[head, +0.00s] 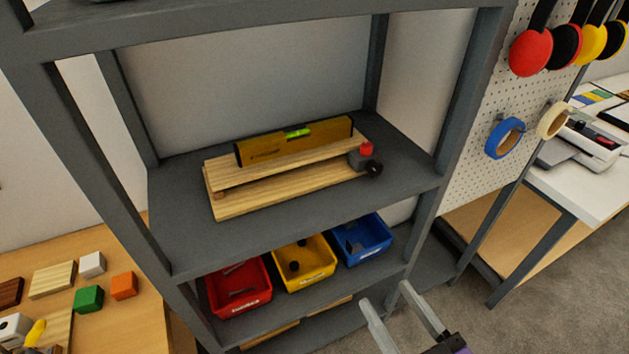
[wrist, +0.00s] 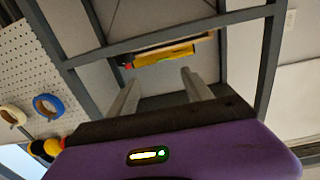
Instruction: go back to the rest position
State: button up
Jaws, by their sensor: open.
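My gripper (head: 392,315) is low in the head view, in front of the grey shelf unit's lower right part. Its two pale fingers are spread apart with nothing between them. In the wrist view the open fingers (wrist: 164,92) point toward the shelf unit. A yellow spirit level (head: 295,142) lies on wooden boards (head: 285,190) on the upper shelf. The level also shows in the wrist view (wrist: 165,54), beyond the fingers and apart from them.
Red (head: 238,288), yellow (head: 303,262) and blue (head: 362,240) bins stand on the lower shelf. A pegboard (head: 480,150) with tape rolls is at right. A table with coloured blocks (head: 88,298) is at left. Bare floor (head: 560,290) shows at lower right.

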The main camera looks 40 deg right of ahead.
jog(key=s+a+f+n+g+y, duration=0.1)
jog(key=s+a+y, duration=0.1)
jog(key=s, duration=0.3)
jog(key=s+a+f+n+g+y, duration=0.1)
jog(key=s+a, duration=0.3)
jog(key=s, duration=0.2)
jog(key=shift+s+f+n+g+y, duration=0.15)
jog(key=shift+f+n+g+y, duration=0.15)
jog(key=shift+g+y, duration=0.1)
dwell(1.9)
